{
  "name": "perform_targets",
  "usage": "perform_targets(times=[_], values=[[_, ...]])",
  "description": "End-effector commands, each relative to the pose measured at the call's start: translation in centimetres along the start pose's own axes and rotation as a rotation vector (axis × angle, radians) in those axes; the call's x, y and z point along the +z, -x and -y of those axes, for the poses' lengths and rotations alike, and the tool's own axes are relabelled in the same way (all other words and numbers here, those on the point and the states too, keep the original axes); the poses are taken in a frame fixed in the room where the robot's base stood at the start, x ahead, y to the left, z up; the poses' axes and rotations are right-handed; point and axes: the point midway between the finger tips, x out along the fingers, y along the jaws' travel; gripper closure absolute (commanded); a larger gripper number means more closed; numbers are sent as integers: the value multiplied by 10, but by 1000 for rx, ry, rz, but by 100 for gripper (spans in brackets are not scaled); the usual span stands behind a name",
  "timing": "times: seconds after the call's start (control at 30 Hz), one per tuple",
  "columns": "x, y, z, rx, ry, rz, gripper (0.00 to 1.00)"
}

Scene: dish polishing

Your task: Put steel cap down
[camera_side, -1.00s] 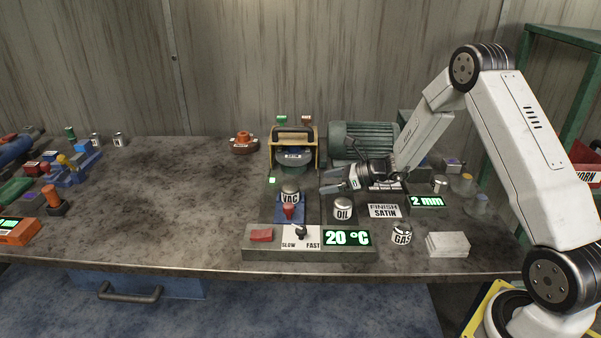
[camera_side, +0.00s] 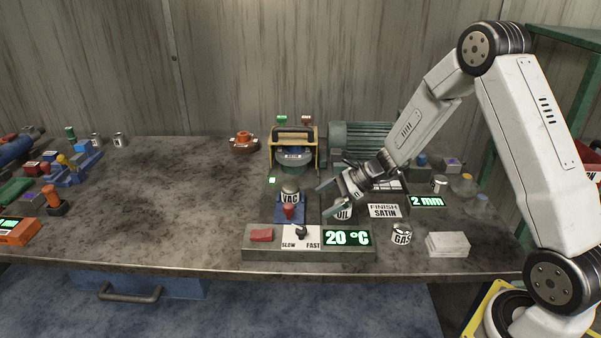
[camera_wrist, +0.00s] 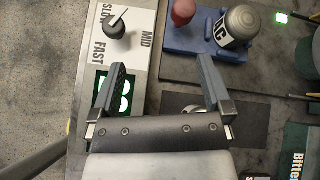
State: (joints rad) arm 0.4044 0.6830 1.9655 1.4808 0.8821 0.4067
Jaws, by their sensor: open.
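Steel-coloured caps labelled VAC (camera_side: 290,194), OIL (camera_side: 343,214) and GAS (camera_side: 401,234) stand upright on the bench; I cannot tell which one the task means. My gripper (camera_side: 325,200) is open and empty, just above and beside the OIL cap, which its body partly hides. In the wrist view my gripper (camera_wrist: 158,65) shows a clear gap between its fingers. The VAC cap (camera_wrist: 240,24) is beyond the right finger, on a blue stand. A round metal piece (camera_wrist: 194,111), probably the OIL cap, is mostly hidden under the gripper.
The blue stand also holds a red knob (camera_side: 289,211). A FINISH SATIN plate (camera_side: 384,211) and white blocks (camera_side: 447,244) lie right. The bench (camera_side: 170,200) is clear at left centre.

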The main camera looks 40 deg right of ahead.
Motion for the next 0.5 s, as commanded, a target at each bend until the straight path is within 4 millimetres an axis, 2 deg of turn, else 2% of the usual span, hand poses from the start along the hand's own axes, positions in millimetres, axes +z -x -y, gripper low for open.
perform_targets(times=[0.03, 0.2, 0.5], values=[[6, 1, -15, 49, 79, -36, 0], [14, 8, -60, 210, 353, -156, 0], [16, 35, -121, 465, 878, -325, 0]])
